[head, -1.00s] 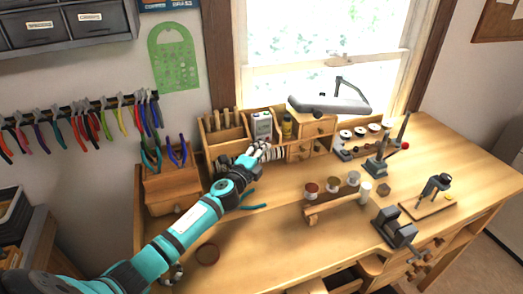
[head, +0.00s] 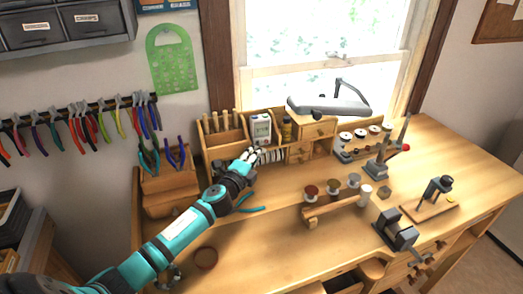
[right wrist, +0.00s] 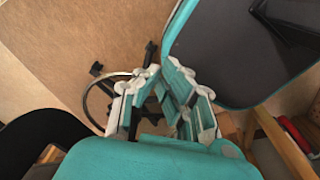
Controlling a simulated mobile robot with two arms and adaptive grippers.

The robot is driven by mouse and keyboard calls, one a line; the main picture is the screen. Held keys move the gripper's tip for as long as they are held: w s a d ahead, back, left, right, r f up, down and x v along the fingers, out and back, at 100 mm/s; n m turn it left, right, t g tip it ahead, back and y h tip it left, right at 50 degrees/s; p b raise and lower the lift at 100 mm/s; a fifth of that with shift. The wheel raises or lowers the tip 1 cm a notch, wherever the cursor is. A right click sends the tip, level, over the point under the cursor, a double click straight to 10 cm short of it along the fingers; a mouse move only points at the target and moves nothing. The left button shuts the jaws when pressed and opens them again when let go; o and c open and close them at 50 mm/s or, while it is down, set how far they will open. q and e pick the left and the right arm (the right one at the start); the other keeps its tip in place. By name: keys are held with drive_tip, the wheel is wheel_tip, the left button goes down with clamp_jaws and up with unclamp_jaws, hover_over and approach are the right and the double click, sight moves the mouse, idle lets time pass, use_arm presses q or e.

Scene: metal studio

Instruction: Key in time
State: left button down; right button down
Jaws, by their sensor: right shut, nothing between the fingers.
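A small pale timer-like device (head: 261,128) with a screen stands upright in the wooden desk organiser, below the window's left side. Its keys and reading are too small to make out. My left gripper (head: 252,154) reaches in from the left, with its pale fingertips just below and in front of the device. I see no object held in it, but whether its fingers are open or shut is unclear. My right gripper (right wrist: 163,72) shows in the right wrist view, shut and empty, with its fingertips meeting. The device is not seen in that view.
A blue-handled tool (head: 249,209) lies on the bench beside the left gripper. The bench front centre is mostly clear.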

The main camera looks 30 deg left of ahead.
use_arm(q)
drive_tip(key=s, duration=0.5)
drive_tip(key=shift+s+d+r, duration=0.15)
drive_tip(key=shift+s, duration=0.15)
drive_tip(key=shift+s, duration=0.15)
drive_tip(key=s+d+h, duration=0.1)
drive_tip(key=s+d, duration=0.1)
drive_tip(key=s, duration=0.4)
drive_tip(key=shift+d+r+h+b, duration=0.15)
drive_tip(key=shift+r+h+b, duration=0.15)
drive_tip(key=shift+b, duration=0.15)
drive_tip(key=shift+f, duration=0.1)
